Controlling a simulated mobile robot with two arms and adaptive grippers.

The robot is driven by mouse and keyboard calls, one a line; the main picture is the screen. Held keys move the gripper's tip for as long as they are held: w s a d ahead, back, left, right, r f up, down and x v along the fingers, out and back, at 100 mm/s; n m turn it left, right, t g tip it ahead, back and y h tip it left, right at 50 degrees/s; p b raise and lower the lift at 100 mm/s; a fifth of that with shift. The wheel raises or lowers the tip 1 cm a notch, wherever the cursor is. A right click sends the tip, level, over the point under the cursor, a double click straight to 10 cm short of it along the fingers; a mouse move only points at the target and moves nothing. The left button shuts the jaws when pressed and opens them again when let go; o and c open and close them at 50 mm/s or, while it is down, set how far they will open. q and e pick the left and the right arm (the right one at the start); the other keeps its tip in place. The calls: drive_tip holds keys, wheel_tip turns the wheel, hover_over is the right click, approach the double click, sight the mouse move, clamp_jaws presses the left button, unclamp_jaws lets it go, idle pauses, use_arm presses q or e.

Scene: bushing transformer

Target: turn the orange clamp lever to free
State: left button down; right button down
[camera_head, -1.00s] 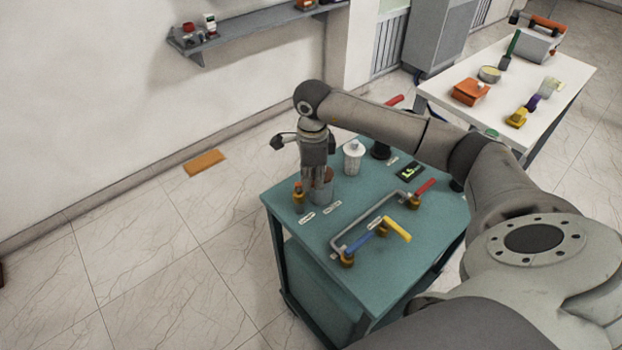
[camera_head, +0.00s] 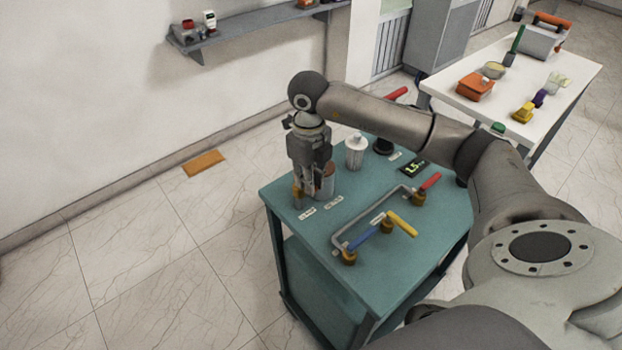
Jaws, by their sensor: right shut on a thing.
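My right gripper (camera_head: 304,190) reaches down at the far left corner of the teal table (camera_head: 385,285). Its fingers are shut on the orange clamp lever (camera_head: 297,194), which is small and mostly hidden by them. A grey cylinder with a reddish top (camera_head: 327,184) stands just to the right of the fingers. How the lever is turned cannot be made out. My left gripper is not in view.
A bent grey pipe with blue, yellow and red valve handles (camera_head: 400,224) occupies the table's middle. A white canister (camera_head: 355,152), a black round part and a small display (camera_head: 411,167) stand behind. A white table (camera_head: 570,75) is at upper right.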

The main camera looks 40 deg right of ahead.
drive_tip(key=shift+a+m, duration=0.2)
drive_tip(key=shift+m, duration=0.5)
drive_tip(key=c, duration=1.4)
unclamp_jaws()
drive_tip(key=shift+c, duration=0.2)
wheel_tip(320, 180, up, 12)
